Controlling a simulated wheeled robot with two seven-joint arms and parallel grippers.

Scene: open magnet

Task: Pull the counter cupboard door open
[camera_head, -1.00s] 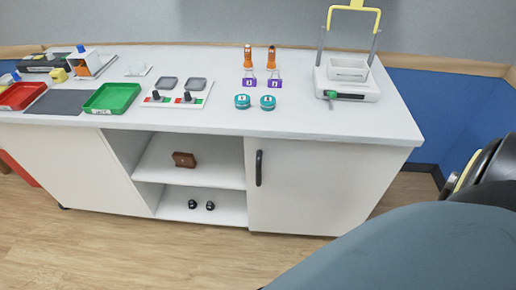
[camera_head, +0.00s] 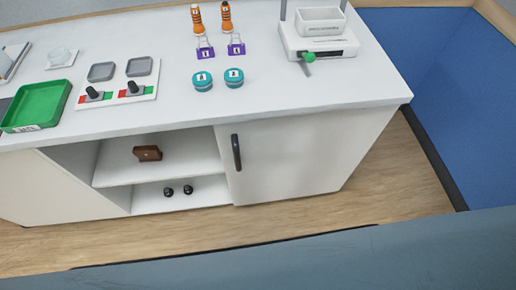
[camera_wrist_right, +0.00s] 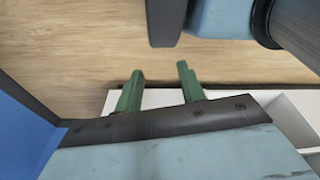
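The cupboard door (camera_head: 290,160) is a plain white panel at the right end of the counter's front. It is shut, flush with the cabinet. Its handle (camera_head: 236,152) is a dark upright bar near the door's left edge. My right gripper (camera_wrist_right: 159,82) shows two green fingers spread apart, with nothing seen between them but wood floor and a white edge. The handle is not seen in the right wrist view, so the gap to it cannot be judged. My left gripper is in neither view.
Open shelves (camera_head: 170,170) left of the door hold a brown block (camera_head: 147,153) and small black knobs (camera_head: 178,190). The white countertop (camera_head: 300,85) carries a green tray (camera_head: 38,105), teal discs and a white device (camera_head: 318,38). Blue panel (camera_head: 440,80) stands right. Wood floor in front is clear.

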